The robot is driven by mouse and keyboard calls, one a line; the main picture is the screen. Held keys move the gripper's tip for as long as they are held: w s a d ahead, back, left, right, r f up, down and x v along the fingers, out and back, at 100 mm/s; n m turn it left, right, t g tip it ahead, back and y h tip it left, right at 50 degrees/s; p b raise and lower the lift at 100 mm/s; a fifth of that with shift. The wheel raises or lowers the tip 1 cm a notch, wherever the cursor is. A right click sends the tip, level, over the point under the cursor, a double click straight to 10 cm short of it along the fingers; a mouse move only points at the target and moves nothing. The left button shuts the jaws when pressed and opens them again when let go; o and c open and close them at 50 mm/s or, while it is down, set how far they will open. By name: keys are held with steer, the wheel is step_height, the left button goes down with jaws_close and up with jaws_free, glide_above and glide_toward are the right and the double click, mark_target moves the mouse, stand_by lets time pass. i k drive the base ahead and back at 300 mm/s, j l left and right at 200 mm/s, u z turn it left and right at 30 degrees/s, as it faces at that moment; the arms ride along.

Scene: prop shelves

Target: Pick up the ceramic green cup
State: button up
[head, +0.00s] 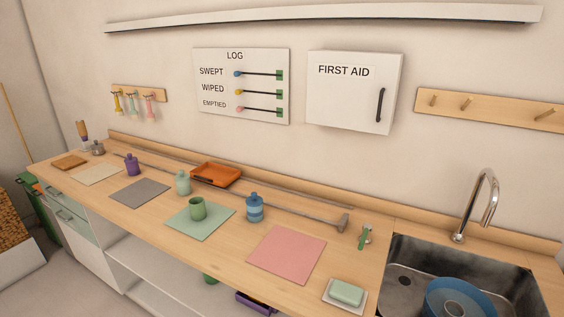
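A green cup (198,208) stands upright on a pale green mat (190,227) near the middle of the wooden counter. Its open top shows and nothing touches its sides. A pale green bottle-like item (183,183) stands just behind it to the left. A blue banded jar (254,207) stands to its right. My gripper is not in view.
An orange tray (233,174) lies behind the cup. A long-handled hammer-like tool (300,215) lies along the counter's back. A pink mat (286,254) and grey mat (139,192) are bare. A soap dish (330,296) and sink (410,264) are at right.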

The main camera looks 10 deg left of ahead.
mark_target(196, 203)
steer(key=l+u, duration=0.2)
steer(key=u, duration=0.2)
steer(key=l+u, duration=0.25)
steer(key=u, duration=0.2)
steer(key=l+u, duration=0.25)
steer(key=u, duration=0.15)
